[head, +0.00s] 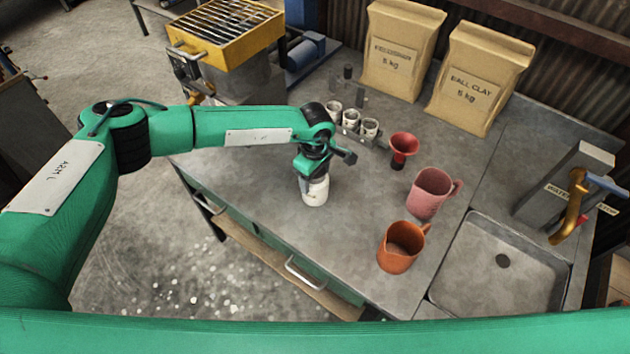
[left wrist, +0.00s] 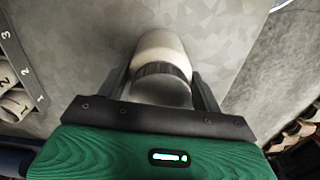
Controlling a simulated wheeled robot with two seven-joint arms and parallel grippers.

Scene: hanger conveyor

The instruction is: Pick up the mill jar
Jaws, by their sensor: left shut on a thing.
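The mill jar (head: 314,192) is a small white jar near the front left edge of the grey bench. My left gripper (head: 313,172) comes down over it from above and is shut on it. In the left wrist view the pale jar (left wrist: 160,50) with a dark ridged band sits between the two fingers of my left gripper (left wrist: 163,88). I cannot tell whether the jar's base touches the bench. My right gripper is not in view.
Several small cups in a numbered rack (head: 351,123) stand behind the jar. A red funnel (head: 403,146), a pink jug (head: 430,193) and an orange jug (head: 400,247) stand to the right. The bench's front edge is close.

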